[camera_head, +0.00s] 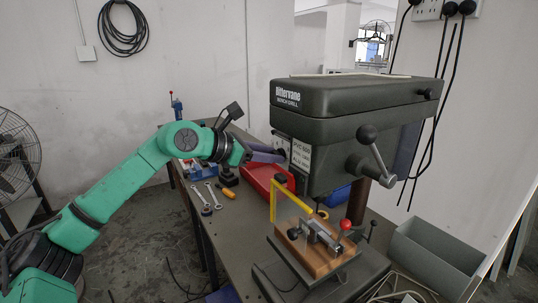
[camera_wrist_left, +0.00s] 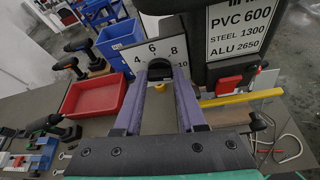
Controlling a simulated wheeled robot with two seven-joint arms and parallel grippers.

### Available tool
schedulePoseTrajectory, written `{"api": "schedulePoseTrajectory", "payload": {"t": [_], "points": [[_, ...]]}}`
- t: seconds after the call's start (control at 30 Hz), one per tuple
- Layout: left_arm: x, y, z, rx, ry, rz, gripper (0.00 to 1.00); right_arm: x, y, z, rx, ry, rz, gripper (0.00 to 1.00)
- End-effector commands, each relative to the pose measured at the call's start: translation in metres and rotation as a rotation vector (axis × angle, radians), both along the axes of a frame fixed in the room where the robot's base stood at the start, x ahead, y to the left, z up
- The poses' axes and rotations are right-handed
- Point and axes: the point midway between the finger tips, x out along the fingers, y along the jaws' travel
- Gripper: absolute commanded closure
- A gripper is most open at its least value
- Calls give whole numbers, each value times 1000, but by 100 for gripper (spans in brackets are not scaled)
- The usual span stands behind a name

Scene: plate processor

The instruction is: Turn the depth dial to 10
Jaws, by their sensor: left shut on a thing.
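The depth dial (camera_wrist_left: 160,68) is a dark knob in front of a white scale plate (camera_wrist_left: 126,57) on the drill's side. The plate shows 4, 6, 8 and 10, with 6 at the top and 10 at the lower right. My left gripper (camera_wrist_left: 163,84) has its two purple fingers on either side of the knob and is shut on it. In the head view the left gripper (camera_head: 268,154) reaches the left face of the dark green bench drill (camera_head: 345,130). The fingers partly hide the dial, and I cannot read its setting. My right gripper is in neither view.
A red bin (camera_head: 262,174) stands on the bench below the gripper. A yellow bar (camera_head: 290,200) rises beside a clamped wooden block (camera_head: 305,250) under the drill. Wrenches (camera_head: 208,200) lie at the left of the bench. A grey open box (camera_head: 435,255) stands at the right.

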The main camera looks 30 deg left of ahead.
Motion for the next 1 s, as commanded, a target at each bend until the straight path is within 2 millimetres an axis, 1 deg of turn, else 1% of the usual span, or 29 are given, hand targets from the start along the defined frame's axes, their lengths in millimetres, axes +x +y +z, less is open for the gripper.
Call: {"api": "schedulePoseTrajectory", "payload": {"t": [0.27, 0.3, 0.33, 0.6, 0.73, 0.87, 1.0], "points": [[0, 0, -2, 5, 3, -1, 100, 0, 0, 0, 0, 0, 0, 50], [0, 0, -2, 5, 3, -1, 49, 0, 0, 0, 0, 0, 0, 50], [0, 0, -2, 5, 3, -1, 48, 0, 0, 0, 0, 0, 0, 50], [0, 0, -1, 2, 1, 0, 48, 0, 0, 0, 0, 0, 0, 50], [-6, 4, 0, 3, 0, 1, 48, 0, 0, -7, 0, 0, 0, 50], [-25, 14, 4, 7, 0, 3, 48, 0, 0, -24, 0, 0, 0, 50], [-59, 31, 14, 6, -1, 7, 48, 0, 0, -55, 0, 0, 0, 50]]}}
